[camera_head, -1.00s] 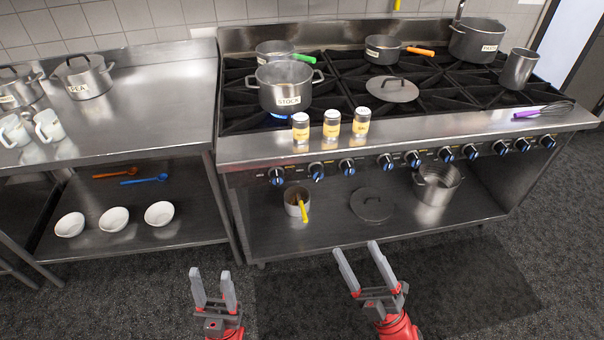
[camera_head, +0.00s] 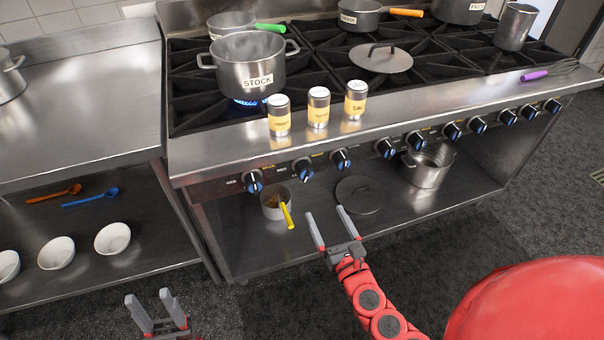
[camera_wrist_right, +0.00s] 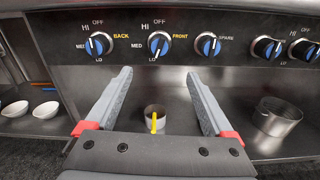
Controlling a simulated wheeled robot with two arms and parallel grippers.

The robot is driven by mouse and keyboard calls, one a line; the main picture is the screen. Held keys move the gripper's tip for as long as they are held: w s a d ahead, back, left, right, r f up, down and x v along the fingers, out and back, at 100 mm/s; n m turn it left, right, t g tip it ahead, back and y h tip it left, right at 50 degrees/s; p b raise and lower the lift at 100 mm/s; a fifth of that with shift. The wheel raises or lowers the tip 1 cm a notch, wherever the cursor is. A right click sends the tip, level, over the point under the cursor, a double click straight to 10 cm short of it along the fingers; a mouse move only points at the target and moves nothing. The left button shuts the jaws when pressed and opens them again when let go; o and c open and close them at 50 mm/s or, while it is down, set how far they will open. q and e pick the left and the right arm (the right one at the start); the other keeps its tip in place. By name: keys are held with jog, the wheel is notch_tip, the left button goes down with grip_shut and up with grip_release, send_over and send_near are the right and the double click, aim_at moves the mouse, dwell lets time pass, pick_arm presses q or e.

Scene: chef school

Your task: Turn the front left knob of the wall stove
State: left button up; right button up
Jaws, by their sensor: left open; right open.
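The wall stove (camera_head: 240,145) has a row of blue-and-black knobs along its front. The knob labelled FRONT (camera_wrist_right: 158,44) is second from the left, between the BACK knob (camera_wrist_right: 98,44) and the SPARE knob (camera_wrist_right: 208,45); the FRONT knob also shows in the head view (camera_head: 302,170). Its white mark points roughly down, near LO. My right gripper (camera_head: 328,213) is open and empty, in front of the stove and below the knobs. In the wrist view the FRONT knob appears between its fingertips, farther off and untouched. My left gripper (camera_head: 154,302) is open and empty at the lower left.
A STOCK pot (camera_head: 248,68) stands over a blue flame (camera_head: 248,101). Several shakers, including a SALT one (camera_head: 356,100), stand on the front ledge above the knobs. A small pot with a yellow-handled utensil (camera_head: 275,204) sits on the shelf below. Floor before the stove is clear.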

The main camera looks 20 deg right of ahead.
aim_at(307, 178)
jog(key=w, duration=1.5)
jog(key=shift+w+a, duration=0.2)
jog(key=shift+a, duration=0.1)
jog(key=c, duration=1.4)
